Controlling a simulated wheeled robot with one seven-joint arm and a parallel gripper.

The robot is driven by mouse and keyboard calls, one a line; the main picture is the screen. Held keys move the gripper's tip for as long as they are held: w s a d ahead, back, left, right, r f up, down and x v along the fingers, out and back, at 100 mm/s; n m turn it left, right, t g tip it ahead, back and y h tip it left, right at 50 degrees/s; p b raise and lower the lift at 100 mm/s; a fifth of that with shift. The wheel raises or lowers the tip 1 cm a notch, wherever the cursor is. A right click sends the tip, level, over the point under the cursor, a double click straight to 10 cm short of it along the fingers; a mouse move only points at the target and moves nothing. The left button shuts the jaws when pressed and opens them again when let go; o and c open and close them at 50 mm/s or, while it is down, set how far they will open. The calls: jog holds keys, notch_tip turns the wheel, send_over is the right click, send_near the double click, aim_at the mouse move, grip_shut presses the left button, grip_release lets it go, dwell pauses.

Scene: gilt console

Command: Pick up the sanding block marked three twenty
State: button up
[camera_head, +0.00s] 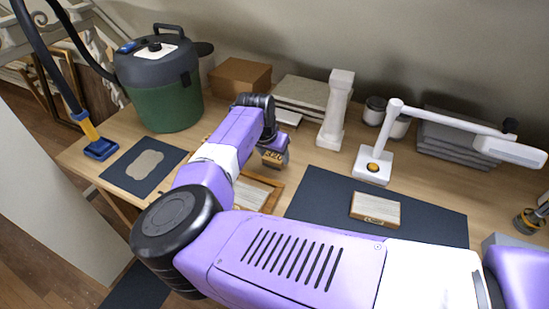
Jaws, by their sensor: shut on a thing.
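A small wooden sanding block (272,157) hangs at the end of my arm, with dark figures on its face that look like 320. My gripper (270,145) is shut on this block and holds it near the far right part of a wooden-framed tray (272,200). The fingers are small and partly hidden by my wrist. A second block (375,208), pale on top with a brown front edge, lies on the dark mat (435,222) to the right. Its marking is too small to read.
A green vacuum canister (172,105) stands at the left, its hose nozzle (101,149) beside a dark sheet (125,175). A white column (335,112), jars (374,111), a white lamp (372,168) and grey stacked slabs (450,140) stand behind. The mat around the second block is clear.

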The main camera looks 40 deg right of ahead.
aim_at(274, 157)
jog(key=shift+r, duration=0.1)
notch_tip(274, 157, up, 20)
jog(key=b, duration=0.1)
jog(key=shift+b, duration=0.35)
jog(key=o, duration=0.8)
jog(key=c, duration=0.6)
